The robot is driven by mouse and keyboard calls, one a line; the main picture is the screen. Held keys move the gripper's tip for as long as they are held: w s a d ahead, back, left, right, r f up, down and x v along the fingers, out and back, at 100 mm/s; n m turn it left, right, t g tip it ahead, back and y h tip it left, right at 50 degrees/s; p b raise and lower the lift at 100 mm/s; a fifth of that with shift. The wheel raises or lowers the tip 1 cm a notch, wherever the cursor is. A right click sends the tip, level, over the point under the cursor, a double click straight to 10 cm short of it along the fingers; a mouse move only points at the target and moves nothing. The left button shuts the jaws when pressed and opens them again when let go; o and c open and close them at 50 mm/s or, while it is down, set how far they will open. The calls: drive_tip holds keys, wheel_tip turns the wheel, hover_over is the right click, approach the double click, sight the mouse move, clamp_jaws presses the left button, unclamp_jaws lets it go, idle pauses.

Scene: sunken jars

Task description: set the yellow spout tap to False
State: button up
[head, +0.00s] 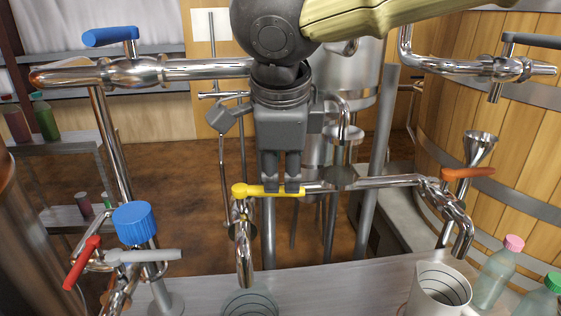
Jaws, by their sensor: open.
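The yellow tap handle (270,190) is a flat lever on top of a chrome spout (244,245) in the head view. The lever points right, along the horizontal pipe, from its round pivot at the left end. My gripper (281,188) hangs fingers-down from above at the right part of the lever.
An orange-handled tap (468,173) is on the right of the same pipe, above a white mug (440,290). Bottles (494,276) stand at the right. A blue knob (134,222) and red handle (82,262) are at the left. A round vessel (250,303) sits below the spout.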

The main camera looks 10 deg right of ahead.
sight(283, 188)
drive_tip(key=b+x, duration=0.5)
drive_tip(key=shift+f, duration=0.2)
drive_tip(key=shift+r, duration=0.3)
drive_tip(key=shift+x, duration=1.45)
drive_tip(key=shift+s, duration=0.15)
